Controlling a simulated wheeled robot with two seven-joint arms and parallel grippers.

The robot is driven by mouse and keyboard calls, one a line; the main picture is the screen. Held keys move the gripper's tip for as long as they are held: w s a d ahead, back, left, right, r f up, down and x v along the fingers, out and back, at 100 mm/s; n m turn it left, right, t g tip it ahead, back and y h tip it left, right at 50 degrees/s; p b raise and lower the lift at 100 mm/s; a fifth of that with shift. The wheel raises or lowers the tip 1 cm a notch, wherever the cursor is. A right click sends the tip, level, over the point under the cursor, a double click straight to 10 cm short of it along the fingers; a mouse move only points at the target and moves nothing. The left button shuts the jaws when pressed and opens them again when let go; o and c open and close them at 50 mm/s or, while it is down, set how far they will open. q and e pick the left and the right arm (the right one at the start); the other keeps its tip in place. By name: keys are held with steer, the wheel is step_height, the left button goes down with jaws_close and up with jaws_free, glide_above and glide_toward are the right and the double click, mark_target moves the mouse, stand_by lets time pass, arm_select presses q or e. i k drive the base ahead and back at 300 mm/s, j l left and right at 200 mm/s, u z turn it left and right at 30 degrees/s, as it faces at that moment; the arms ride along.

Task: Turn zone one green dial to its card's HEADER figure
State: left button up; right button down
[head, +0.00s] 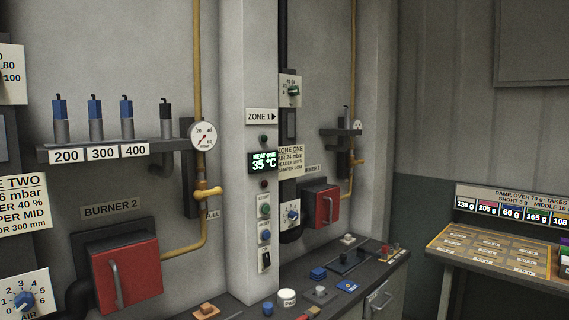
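A white plate with a green dial (293,90) is on the dark pipe right of the pillar, above the zone one area. Its scale figures and pointer are too small to read surely. The cream zone one card (290,160) is partly hidden behind the pillar edge; it reads ZONE ONE, about 24 mbar, then a header line whose figure is too blurred to read surely, then a damper line. Neither of my grippers is in view.
A red burner door (327,206) and blue air dial (292,216) lie below. A cluttered counter (240,308) runs underneath; a sorting table (452,258) stands right.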

mark_target(293, 91)
steer(key=i+l+z, duration=0.1)
steer(key=i+l, duration=1.8)
steer(key=i, duration=0.1)
